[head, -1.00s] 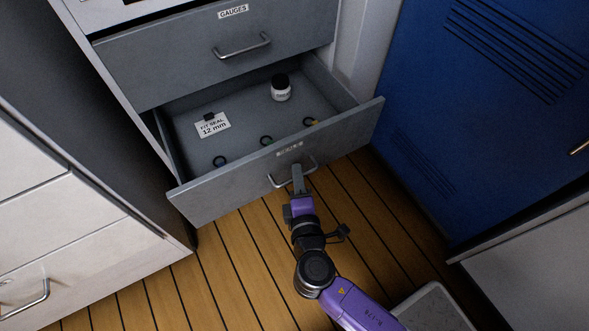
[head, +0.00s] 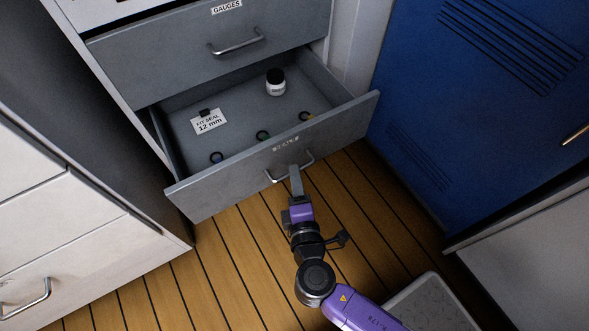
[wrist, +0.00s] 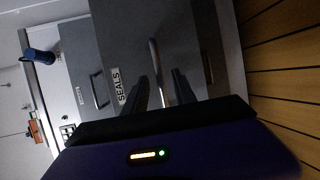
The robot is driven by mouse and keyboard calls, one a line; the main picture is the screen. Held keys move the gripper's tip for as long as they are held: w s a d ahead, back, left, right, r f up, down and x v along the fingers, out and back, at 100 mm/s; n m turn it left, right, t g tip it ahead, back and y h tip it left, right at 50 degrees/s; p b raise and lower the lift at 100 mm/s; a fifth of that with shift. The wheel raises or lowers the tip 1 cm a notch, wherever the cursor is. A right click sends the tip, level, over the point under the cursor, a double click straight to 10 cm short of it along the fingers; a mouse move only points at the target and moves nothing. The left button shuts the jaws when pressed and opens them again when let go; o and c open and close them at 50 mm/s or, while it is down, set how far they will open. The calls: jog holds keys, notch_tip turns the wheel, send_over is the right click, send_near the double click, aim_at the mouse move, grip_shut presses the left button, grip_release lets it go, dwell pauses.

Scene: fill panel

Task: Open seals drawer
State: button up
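The seals drawer (head: 228,174) is the lower grey drawer and stands well pulled out, its inside showing in the head view. Its front, labelled SEALS, also shows in the wrist view (wrist: 128,60). Its bar handle (head: 309,161) is on the front. My gripper (head: 296,172) is at this handle. In the wrist view my two fingers (wrist: 158,84) are apart, with the handle bar (wrist: 154,58) between them and a gap seemingly showing beside it. Inside lie a white jar with a black lid (head: 275,82), a "KIT SEAL 12 mm" card (head: 209,122) and several small rings (head: 217,157).
The gauges drawer (head: 170,66) above is shut. A blue locker (head: 440,130) stands to the right, and a white cabinet (head: 70,250) to the left. Bare plank floor (head: 230,270) lies in front of the open drawer.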

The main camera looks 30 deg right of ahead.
jog(key=v, duration=0.5)
jog(key=shift+p, duration=0.4)
jog(key=shift+w+a, duration=0.1)
